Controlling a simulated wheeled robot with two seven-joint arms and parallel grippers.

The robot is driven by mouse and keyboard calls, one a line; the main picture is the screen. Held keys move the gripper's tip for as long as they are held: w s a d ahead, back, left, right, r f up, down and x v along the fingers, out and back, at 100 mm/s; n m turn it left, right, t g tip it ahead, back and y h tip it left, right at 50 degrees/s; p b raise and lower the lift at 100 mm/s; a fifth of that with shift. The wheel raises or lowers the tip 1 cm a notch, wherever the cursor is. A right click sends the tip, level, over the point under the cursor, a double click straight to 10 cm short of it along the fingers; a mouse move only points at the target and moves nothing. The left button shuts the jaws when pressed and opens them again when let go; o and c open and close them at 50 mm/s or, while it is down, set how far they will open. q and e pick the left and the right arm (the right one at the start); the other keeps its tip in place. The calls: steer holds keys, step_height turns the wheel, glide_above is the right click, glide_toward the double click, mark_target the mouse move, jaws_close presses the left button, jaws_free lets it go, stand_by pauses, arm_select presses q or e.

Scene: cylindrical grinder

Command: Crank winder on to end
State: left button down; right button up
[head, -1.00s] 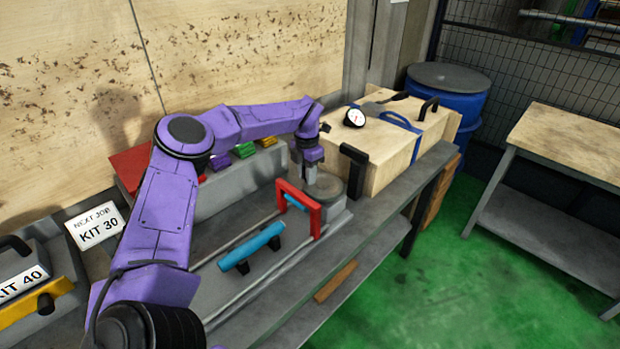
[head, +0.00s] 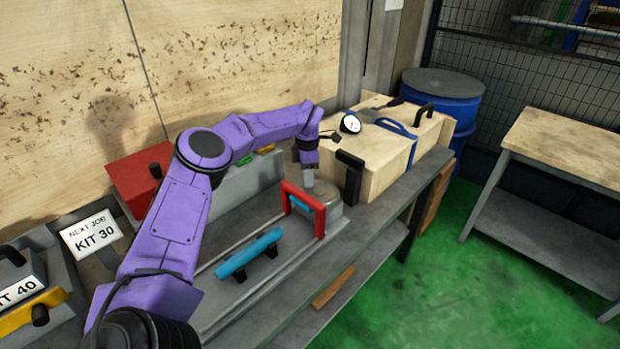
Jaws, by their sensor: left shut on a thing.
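My left gripper (head: 309,179) points down at the round grey winder (head: 328,193) at the far right end of the bench rig. It is shut on a part of the winder, though the jaws are small and the gripped part is mostly hidden. A red frame (head: 318,215) stands upright across the rails, close in front of the winder. A blue bar (head: 250,252) on black feet lies on the bed, to the left of the red frame. My right gripper does not show.
A black upright handle (head: 352,180) stands just right of the winder. Wooden crates (head: 375,155) with a dial gauge (head: 350,124) sit behind it. The green floor (head: 420,270) is clear.

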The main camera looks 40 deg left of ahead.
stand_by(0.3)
arm_select(q)
steer(key=c, duration=0.9)
jaws_free()
steer(key=shift+d, duration=0.1)
steer(key=shift+r, duration=0.1)
steer(key=shift+r, duration=0.4)
step_height(320, 180, up, 9)
steer(key=shift+f+b, duration=0.1)
steer(key=shift+b, duration=0.8)
steer(key=shift+r, duration=0.45)
